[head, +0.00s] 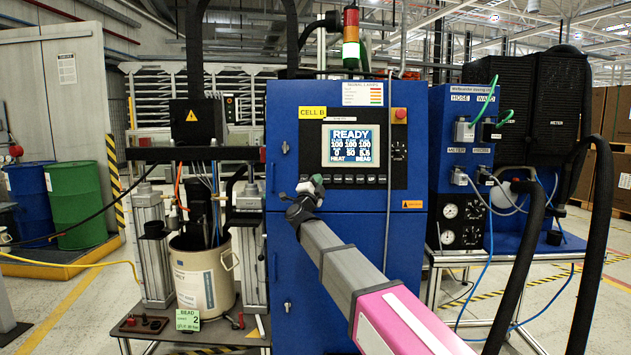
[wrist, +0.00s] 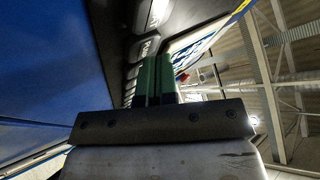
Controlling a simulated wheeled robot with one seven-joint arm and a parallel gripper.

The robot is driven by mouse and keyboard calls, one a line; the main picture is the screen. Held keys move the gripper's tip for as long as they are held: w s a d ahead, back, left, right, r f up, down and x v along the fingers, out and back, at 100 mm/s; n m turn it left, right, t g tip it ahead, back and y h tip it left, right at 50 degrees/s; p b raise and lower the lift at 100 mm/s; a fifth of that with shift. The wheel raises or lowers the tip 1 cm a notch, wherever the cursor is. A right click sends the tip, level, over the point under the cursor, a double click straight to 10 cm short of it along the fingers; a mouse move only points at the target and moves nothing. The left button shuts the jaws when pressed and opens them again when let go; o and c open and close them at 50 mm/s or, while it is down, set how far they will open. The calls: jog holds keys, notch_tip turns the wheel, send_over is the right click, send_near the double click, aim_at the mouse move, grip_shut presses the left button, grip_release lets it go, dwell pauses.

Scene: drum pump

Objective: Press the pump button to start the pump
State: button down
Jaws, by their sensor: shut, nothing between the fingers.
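The blue cabinet (head: 345,255) carries a screen (head: 350,145) that reads READY. A dark strip with a row of buttons (head: 365,180) runs below the screen. My gripper (head: 317,181) is at the left part of this strip, in front of it. In the wrist view its green fingers (wrist: 153,82) are shut together with nothing between them, and they point at the dark panel and its light button labels (wrist: 150,47). I cannot tell which button is the pump button, or whether the fingertips touch one. My gripper and arm hide part of the strip.
A red knob (head: 400,114) sits right of the screen. A drum pump station with a pale drum (head: 203,275) stands left of the cabinet. Black hoses (head: 590,260) hang at the right. A signal tower (head: 351,38) rises above the cabinet.

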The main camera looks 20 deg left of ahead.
jog(key=shift+w+a, duration=0.1)
jog(key=shift+w, duration=0.15)
dwell(0.6)
jog(key=shift+s+d+r, duration=0.15)
jog(key=shift+s+d, duration=0.1)
jog(key=shift+s, duration=0.55)
jog(key=s, duration=0.1)
jog(key=s+d, duration=0.1)
jog(key=s, duration=0.1)
jog(key=s+r, duration=0.1)
jog(key=shift+s+d, duration=0.15)
jog(key=shift+s, duration=0.25)
jog(key=shift+f, duration=0.1)
dwell(0.4)
